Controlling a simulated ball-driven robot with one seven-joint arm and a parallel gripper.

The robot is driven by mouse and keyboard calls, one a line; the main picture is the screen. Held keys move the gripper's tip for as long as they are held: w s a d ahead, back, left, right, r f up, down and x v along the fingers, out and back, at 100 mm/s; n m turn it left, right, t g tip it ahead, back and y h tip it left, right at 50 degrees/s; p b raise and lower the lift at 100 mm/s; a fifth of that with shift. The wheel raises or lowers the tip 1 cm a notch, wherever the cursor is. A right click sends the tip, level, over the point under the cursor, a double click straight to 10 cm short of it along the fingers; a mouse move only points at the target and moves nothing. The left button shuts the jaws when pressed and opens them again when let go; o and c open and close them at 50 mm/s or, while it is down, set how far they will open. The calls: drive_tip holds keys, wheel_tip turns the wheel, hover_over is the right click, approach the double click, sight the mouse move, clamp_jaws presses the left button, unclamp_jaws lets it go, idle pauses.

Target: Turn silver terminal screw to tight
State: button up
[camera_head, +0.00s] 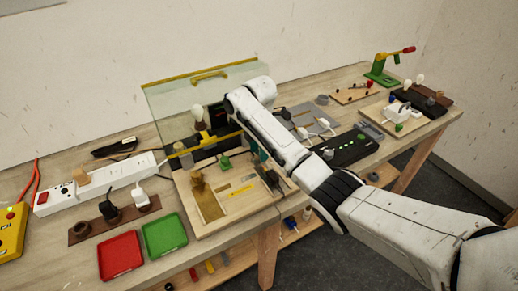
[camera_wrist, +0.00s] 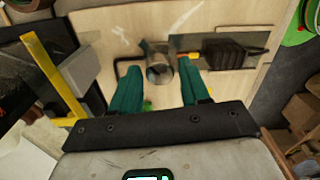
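In the wrist view, my gripper (camera_wrist: 160,68) has two green fingers spread apart over a pale wooden board (camera_wrist: 110,20). A short silver-grey round piece (camera_wrist: 158,73), which looks like the silver terminal screw, shows between the fingertips. A gap seems to remain on both sides of it, and I cannot tell its depth against the fingertips. Whether it is tight cannot be seen. In the head view, my gripper (camera_head: 262,157) is over the right part of the wooden board (camera_head: 215,225), mostly hidden by my arm. The screw cannot be made out there.
A dark ribbed block (camera_wrist: 231,54) lies right of the silver piece, and a yellow bar (camera_wrist: 52,75) crosses at left. In the head view, red (camera_head: 120,254) and green (camera_head: 164,235) trays lie in front left, a white power strip (camera_head: 95,184) behind them.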

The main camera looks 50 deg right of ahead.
drive_tip(key=c, duration=0.8)
drive_tip(key=shift+o, duration=0.2)
